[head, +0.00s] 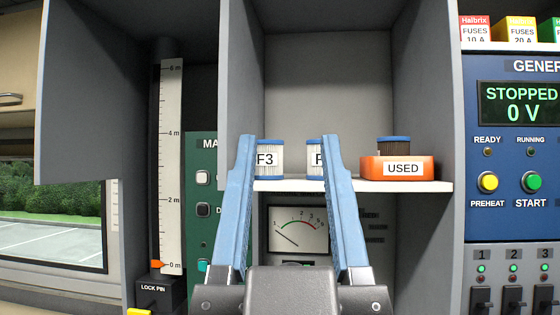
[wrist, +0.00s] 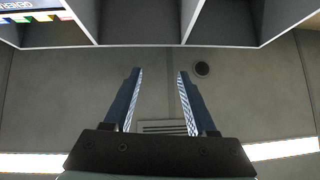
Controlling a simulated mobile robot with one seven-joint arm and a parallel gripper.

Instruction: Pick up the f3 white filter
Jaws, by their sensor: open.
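The F3 white filter (head: 269,160) stands upright on the cabinet shelf, with blue end caps and an "F3" label. It shows just right of my gripper's left finger, which covers part of it. A second white filter (head: 315,160) with a label starting with "F" stands to its right, partly hidden by the right finger. My gripper (head: 288,140) is open and empty, its two blue fingers in front of the shelf at about filter height in the picture. In the wrist view my gripper (wrist: 160,72) is also open, with nothing between the fingers; no filter shows there.
An orange tray marked "USED" (head: 398,168) holding a dark filter (head: 394,145) stands on the shelf's right. Grey cabinet walls (head: 420,90) bound the compartment. A gauge (head: 298,229) is below the shelf (head: 345,185). The generator panel (head: 515,150) is at the right.

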